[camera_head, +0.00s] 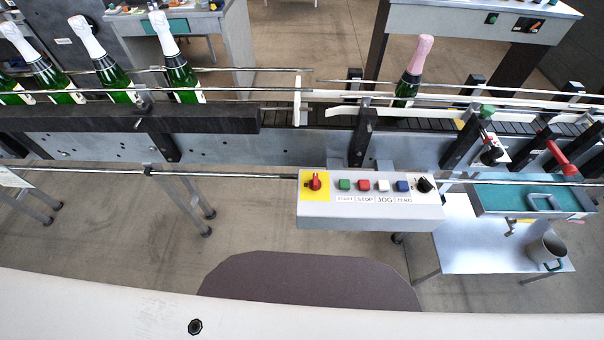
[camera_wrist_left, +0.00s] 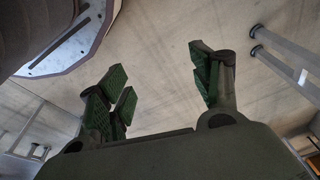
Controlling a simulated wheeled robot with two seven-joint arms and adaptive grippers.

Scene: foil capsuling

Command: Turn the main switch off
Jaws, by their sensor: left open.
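The main switch (camera_head: 314,181) is a red rotary knob on a yellow plate at the left end of the grey control box (camera_head: 370,212), in the head view. To its right are a green START, a red STOP, a white JOG and a blue ZERO button, then a black knob (camera_head: 425,185). My left gripper (camera_wrist_left: 160,90) shows only in the left wrist view. Its green-padded fingers are apart with nothing between them, above bare floor. The switch is not in the wrist view. My right gripper is not in view.
A conveyor with rails (camera_head: 230,150) runs behind the box, carrying several green bottles with white foil and one with pink foil (camera_head: 415,65). A teal tray (camera_head: 500,198) and a metal mug (camera_head: 547,250) are at the right. The space in front of the box is clear.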

